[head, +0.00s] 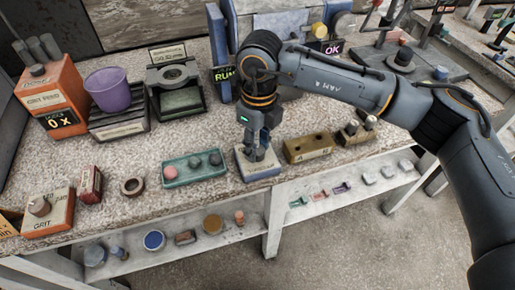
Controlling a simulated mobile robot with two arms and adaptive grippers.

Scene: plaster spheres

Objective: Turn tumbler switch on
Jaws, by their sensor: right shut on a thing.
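My right gripper (257,150) reaches down from the right arm and is shut on the switch of a small pale box with a blue base (259,173) near the front edge of the bench. The fingers hide most of the switch, and I cannot tell which way it is set. A green "RUN" sign (224,74) stands behind the gripper at the left. My left gripper is out of view.
A teal tray (195,177) with several small balls lies left of the box, and a brown block with holes (309,148) lies right. Orange boxes (55,92) and a purple cup (108,90) stand at the left. A shelf (190,255) with small items runs below.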

